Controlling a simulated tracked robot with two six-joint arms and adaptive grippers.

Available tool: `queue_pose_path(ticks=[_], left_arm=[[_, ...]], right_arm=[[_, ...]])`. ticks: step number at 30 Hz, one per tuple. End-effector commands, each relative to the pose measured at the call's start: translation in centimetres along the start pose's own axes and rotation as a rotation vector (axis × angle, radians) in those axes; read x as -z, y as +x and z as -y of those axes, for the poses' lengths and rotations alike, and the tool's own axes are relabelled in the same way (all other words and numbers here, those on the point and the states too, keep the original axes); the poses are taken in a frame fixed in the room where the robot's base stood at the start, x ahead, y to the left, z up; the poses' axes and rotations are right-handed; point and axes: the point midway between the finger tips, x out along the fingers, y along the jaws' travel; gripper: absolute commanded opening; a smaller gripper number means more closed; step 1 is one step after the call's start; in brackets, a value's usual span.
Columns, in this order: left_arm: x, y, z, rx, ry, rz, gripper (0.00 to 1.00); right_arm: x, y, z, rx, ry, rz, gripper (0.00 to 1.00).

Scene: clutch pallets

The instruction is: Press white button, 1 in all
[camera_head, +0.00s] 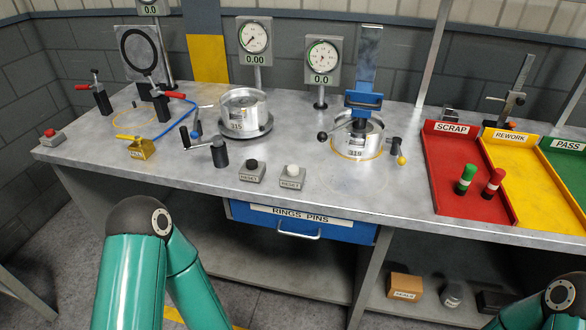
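The white button (292,170) sits on top of a small grey box (291,183) with a label on its front, near the front edge of the workbench. Nothing touches or covers it. Only green and dark links of my two arms show, at the lower left and lower right, in front of the bench. Neither of my grippers is in view.
A similar box with a black button (252,164) stands just left. A metal cylinder (242,106) on a round base and a blue-headed press (364,101) stand behind. A red SCRAP tray (448,145) lies right. A red button (49,132) is far left.

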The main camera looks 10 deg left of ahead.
Motion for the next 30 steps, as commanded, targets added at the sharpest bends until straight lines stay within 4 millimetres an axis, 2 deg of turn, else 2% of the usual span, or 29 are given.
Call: queue_pose_path(ticks=[1,3,30], left_arm=[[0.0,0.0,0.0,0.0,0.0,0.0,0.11],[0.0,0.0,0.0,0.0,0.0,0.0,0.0],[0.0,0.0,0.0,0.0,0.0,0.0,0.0]], right_arm=[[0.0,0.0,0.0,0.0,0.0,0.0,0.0],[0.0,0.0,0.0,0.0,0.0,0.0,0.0],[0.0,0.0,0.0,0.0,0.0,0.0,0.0]])
